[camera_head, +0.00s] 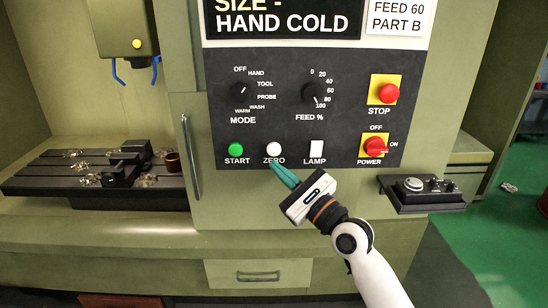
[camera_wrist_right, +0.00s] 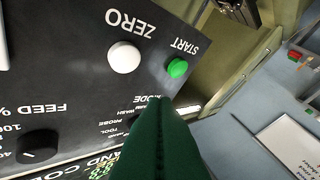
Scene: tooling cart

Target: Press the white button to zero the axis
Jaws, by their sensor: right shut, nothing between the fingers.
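The round white ZERO button (camera_head: 273,149) is in the lower row of the dark control panel (camera_head: 350,125), between the green START button (camera_head: 236,149) and the white LAMP switch (camera_head: 316,148). It also shows in the right wrist view (camera_wrist_right: 124,57), uncovered. My right gripper (camera_head: 278,168) is shut and empty, its green fingers pointing up and left to just below the white button. In the right wrist view the fingertips (camera_wrist_right: 166,104) appear apart from the button. I cannot tell how far they are from the panel. My left gripper is not in view.
A red STOP button (camera_head: 388,93) and a red POWER knob (camera_head: 375,147) are on the panel's right. MODE (camera_head: 240,91) and FEED (camera_head: 315,93) dials sit above the button row. A vertical door handle (camera_head: 190,157) is left of the panel. A small control box (camera_head: 421,195) juts out at right.

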